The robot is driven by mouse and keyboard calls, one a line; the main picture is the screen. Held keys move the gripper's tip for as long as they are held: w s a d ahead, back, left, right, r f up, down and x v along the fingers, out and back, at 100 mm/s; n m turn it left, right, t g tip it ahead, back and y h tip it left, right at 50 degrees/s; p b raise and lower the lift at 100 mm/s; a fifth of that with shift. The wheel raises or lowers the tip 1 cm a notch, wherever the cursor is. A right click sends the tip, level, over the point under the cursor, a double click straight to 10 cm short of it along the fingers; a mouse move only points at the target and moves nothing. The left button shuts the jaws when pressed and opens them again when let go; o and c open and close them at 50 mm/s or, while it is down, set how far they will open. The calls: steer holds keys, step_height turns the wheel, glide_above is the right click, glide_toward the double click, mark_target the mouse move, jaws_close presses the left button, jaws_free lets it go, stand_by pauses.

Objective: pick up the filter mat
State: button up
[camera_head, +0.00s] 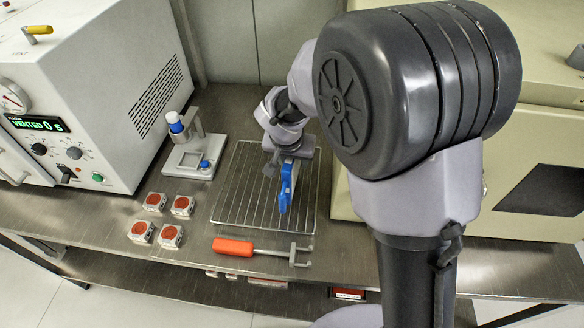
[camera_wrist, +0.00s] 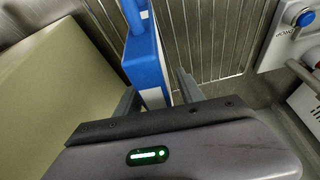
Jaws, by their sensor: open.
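A slim blue and white piece (camera_head: 286,187), which I take to be the filter mat, is at the wire rack under my gripper. In the wrist view this blue and white piece (camera_wrist: 147,58) looks like a narrow upright block with a white band along its side. My gripper (camera_head: 284,160) points down over the rack. In the wrist view my gripper (camera_wrist: 158,92) is open, with one finger on each side of the piece. The left finger looks close to it; a gap shows at the right finger. I cannot tell whether either touches. My wrist hides the piece's near end.
The wire rack (camera_head: 235,190) lies on the steel bench. Several small red-topped boxes (camera_head: 154,201) and a small stand with a blue cap (camera_head: 190,160) are left of it. An orange-handled tool (camera_head: 233,247) lies in front. A white instrument (camera_head: 95,100) stands left, a beige cabinet (camera_head: 345,200) right.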

jaws_close()
steer(key=shift+r, duration=0.1)
